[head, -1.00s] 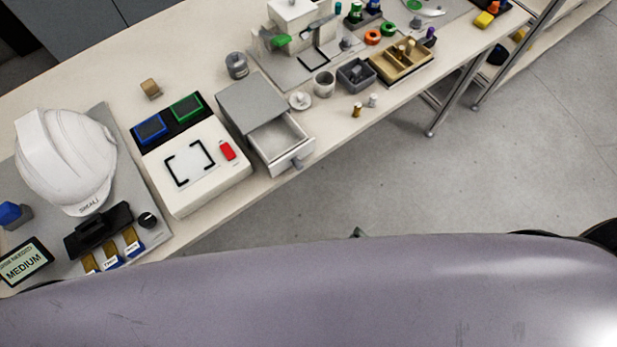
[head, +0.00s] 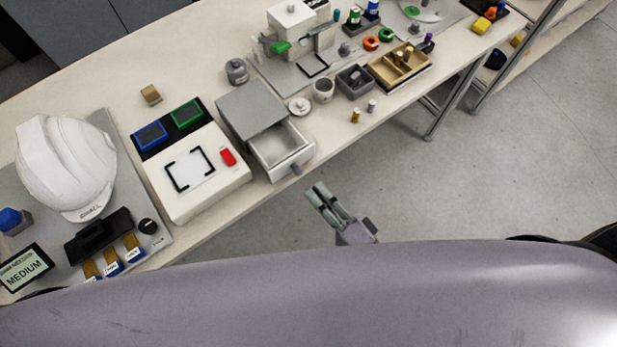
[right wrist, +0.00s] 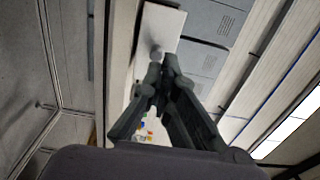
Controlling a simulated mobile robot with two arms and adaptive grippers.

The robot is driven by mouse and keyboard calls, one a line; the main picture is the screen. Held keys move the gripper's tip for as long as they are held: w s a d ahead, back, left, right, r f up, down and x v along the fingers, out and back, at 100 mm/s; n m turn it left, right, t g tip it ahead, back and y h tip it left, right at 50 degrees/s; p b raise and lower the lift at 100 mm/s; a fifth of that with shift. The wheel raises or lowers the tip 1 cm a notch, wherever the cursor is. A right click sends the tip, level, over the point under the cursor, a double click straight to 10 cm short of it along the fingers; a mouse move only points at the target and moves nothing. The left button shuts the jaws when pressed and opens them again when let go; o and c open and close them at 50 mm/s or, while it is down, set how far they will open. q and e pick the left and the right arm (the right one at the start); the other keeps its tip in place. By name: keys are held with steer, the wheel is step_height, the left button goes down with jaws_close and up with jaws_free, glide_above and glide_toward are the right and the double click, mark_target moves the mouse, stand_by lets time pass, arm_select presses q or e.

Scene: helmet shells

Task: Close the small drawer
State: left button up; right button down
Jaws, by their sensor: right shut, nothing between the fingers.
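The small drawer (head: 283,148) is pulled out of its grey cabinet (head: 252,108) at the table's front edge. Its inside looks empty, and a grey knob (head: 296,170) is on its front. My right gripper (head: 317,194) is shut and empty, off the table edge, just below and to the right of the knob and apart from it. In the right wrist view the closed fingertips (right wrist: 161,62) point at the knob (right wrist: 156,52) on the pale drawer front (right wrist: 163,25). My left gripper is not in view.
A white box with a red switch (head: 228,157) stands left of the cabinet. A white helmet (head: 66,165) is farther left. A round white lid (head: 299,106), a cup (head: 323,89) and two small pegs are right of the drawer. Open floor lies in front of the table.

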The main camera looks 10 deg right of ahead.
mark_target(300, 174)
steer(key=shift+p+x, duration=0.3)
steer(key=shift+x, duration=1.6)
steer(key=x, duration=0.9)
steer(key=shift+w+b, duration=0.1)
steer(key=shift+b, duration=0.25)
steer(key=shift+r, duration=0.1)
